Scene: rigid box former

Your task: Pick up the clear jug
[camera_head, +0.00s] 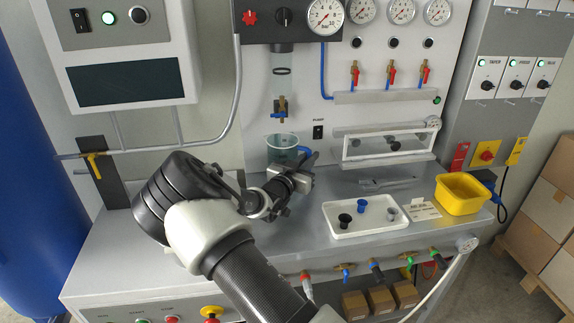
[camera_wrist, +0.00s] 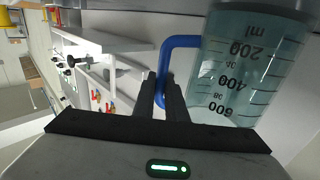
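The clear jug (camera_head: 281,149), with a blue handle, stands upright on the grey bench below the tap at the panel's middle. The wrist view shows its wall with "ml" marks (camera_wrist: 245,75) at the upper right, turned upside down, and the blue handle (camera_wrist: 180,42) to its left. My gripper (camera_wrist: 165,90) has its two dark fingers close together on either side of the handle's upright part, which fills the narrow gap between them. In the head view my gripper (camera_head: 306,163) is at the jug's right side. The jug's lower part is partly hidden by my gripper.
A tap (camera_head: 282,110) hangs just above the jug. To the right are a white tray (camera_head: 365,224) with small blue, black and grey parts, a yellow bin (camera_head: 462,194) and a small mirror-like shelf (camera_head: 390,145). Several hose valves line the bench front.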

